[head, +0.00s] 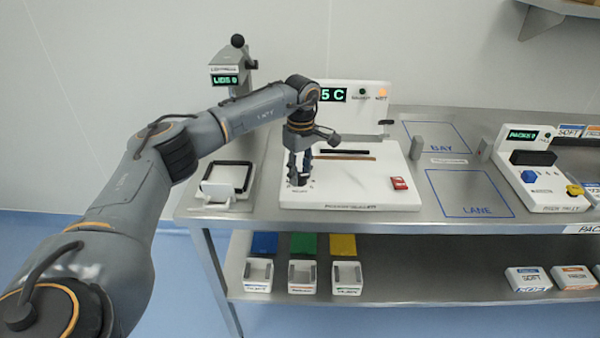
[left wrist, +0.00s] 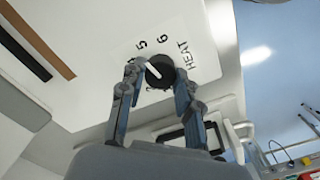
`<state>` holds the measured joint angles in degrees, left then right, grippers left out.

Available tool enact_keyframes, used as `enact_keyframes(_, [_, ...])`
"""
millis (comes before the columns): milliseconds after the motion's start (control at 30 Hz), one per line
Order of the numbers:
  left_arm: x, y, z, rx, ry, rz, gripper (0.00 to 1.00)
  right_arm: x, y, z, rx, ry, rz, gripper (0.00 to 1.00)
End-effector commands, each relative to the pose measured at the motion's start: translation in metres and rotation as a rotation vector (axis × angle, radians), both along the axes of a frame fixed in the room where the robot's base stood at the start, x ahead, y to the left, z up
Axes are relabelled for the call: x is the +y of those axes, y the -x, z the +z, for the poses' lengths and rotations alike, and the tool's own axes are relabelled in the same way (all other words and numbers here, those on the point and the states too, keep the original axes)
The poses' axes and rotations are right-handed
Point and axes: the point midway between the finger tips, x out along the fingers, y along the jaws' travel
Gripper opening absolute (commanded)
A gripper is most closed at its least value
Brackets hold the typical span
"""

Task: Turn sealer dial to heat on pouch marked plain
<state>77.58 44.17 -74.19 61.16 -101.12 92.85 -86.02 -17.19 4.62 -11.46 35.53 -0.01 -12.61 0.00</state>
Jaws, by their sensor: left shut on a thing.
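The white heat sealer (head: 345,188) stands on the steel bench, with a green readout (head: 332,95) showing "5 C"; my arm hides its left part. My left gripper (head: 299,180) reaches down at the sealer's front left corner. In the left wrist view the gripper (left wrist: 157,90) is shut on the black dial (left wrist: 160,72), one finger on each side. The dial's white pointer lies toward the printed 4 and 5. The word HEAT (left wrist: 187,55) is printed beside it. I cannot make out a pouch marked plain. My right gripper is not in view.
A red switch (head: 399,184) sits at the sealer's right front. A black-framed tray (head: 227,180) is left of it. Blue outlines marked BAY and LANE (head: 470,192) lie to the right, clear inside, before a white packing unit (head: 540,170). Several bins (head: 302,276) stand on the lower shelf.

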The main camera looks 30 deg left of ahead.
Motion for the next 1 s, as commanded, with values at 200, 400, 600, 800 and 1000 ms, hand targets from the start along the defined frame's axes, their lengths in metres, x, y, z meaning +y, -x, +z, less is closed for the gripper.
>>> enact_keyframes(200, [0.0001,-0.0014,0.0021,-0.006,0.001,-0.054,0.01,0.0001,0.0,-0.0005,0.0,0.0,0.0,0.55])
enact_keyframes(400, [0.0002,-0.0014,0.0023,-0.006,0.0,-0.068,0.01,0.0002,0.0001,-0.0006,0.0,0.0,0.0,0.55])
enact_keyframes(600, [0.0003,-0.0014,0.0023,-0.006,0.0,-0.067,0.01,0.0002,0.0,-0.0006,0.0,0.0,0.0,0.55])
enact_keyframes(800, [0.0002,-0.0013,0.0021,-0.006,0.0,-0.067,0.55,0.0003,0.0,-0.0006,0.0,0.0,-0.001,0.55])
enact_keyframes(1000, [0.0002,-0.0007,0.001,-0.003,0.001,-0.067,0.56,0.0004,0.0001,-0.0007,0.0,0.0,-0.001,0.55])
